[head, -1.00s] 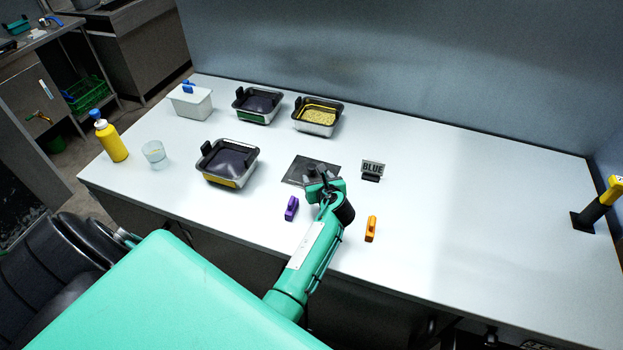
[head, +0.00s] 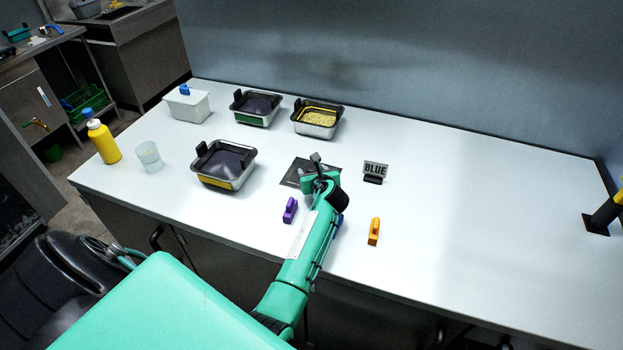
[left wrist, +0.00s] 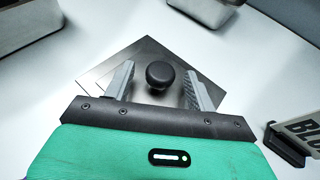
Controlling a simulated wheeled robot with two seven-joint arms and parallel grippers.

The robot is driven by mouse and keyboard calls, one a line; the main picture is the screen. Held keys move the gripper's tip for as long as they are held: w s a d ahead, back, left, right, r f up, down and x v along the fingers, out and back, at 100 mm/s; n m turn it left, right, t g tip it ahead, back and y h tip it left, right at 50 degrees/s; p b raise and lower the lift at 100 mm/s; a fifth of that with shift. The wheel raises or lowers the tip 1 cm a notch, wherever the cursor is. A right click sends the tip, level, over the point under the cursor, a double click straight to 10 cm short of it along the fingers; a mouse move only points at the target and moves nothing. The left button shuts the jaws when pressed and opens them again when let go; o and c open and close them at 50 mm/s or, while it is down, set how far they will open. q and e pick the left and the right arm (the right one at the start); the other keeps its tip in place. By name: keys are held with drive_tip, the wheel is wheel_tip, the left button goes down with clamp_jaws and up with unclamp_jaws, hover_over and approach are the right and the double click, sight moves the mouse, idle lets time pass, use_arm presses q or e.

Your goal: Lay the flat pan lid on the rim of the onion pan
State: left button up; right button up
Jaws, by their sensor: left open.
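The flat pan lid (head: 292,174) is a dark grey square plate lying on the white table, partly hidden behind my left gripper (head: 318,176). In the left wrist view the lid (left wrist: 150,50) shows its round black knob (left wrist: 160,75). My left gripper (left wrist: 158,80) is open, with one finger on each side of the knob and a gap showing on both sides. The pan with yellow bits (head: 318,130), which looks like the onion pan, stands uncovered behind the lid. My right gripper is not in view.
Two pans with dark tops (head: 222,183) (head: 255,119) stand to the left. A white tub (head: 190,107), yellow bottle (head: 104,143) and glass (head: 149,156) are farther left. A purple block (head: 290,210), orange block (head: 374,231) and BLUE sign (head: 375,172) are nearby.

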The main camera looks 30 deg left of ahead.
use_arm(q)
drive_tip(key=c, duration=1.2)
drive_tip(key=shift+r, duration=0.1)
drive_tip(key=shift+c, duration=0.2)
drive_tip(key=shift+r, duration=0.1)
